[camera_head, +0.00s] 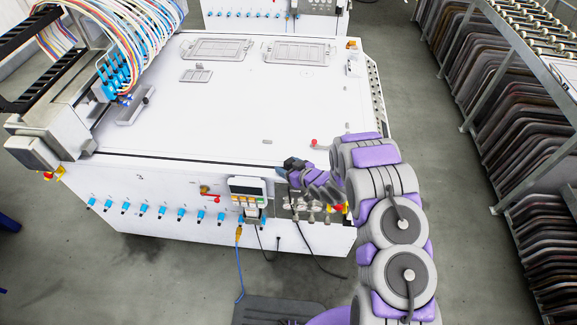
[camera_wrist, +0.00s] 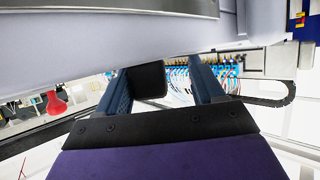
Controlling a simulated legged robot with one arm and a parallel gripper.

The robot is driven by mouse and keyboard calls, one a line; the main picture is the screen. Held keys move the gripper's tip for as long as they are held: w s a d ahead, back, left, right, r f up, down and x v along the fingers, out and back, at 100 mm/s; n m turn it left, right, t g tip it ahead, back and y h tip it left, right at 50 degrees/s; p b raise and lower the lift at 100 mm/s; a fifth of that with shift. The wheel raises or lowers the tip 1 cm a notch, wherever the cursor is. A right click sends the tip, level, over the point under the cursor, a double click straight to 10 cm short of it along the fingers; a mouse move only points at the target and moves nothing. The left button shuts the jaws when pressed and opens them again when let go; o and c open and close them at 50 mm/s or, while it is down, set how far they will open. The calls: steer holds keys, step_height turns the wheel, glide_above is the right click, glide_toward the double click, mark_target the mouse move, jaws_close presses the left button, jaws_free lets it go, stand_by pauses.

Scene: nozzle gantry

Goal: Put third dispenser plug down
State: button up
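My gripper (camera_head: 293,167) is over the front edge of the white machine, right of the small control panel. In the wrist view its two blue-grey fingers (camera_wrist: 172,86) stand apart. A dark pad-like piece shows by the left finger; I see no plug held between them. Blue dispenser plugs (camera_head: 162,212) sit in a row along the machine's front face, left of and apart from my gripper. More blue plugs (camera_head: 116,69) with coloured hoses stand on the gantry at the back left. They show beyond the fingers in the wrist view (camera_wrist: 180,75). I cannot tell which plug is the third.
The white machine top (camera_head: 230,115) is mostly clear, with flat frames (camera_head: 220,48) at the back. A red knob (camera_head: 314,142) stands close to my gripper. The control panel (camera_head: 248,191) and cables are on the front face. A rack (camera_head: 500,90) stands right, across an aisle.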

steer(key=shift+d+r, duration=0.1)
steer(key=shift+d, duration=0.5)
steer(key=shift+d+r, duration=0.15)
steer(key=shift+r, duration=0.45)
steer(key=v, duration=1.1)
steer(key=shift+s+p, duration=0.35)
steer(key=shift+p, duration=0.1)
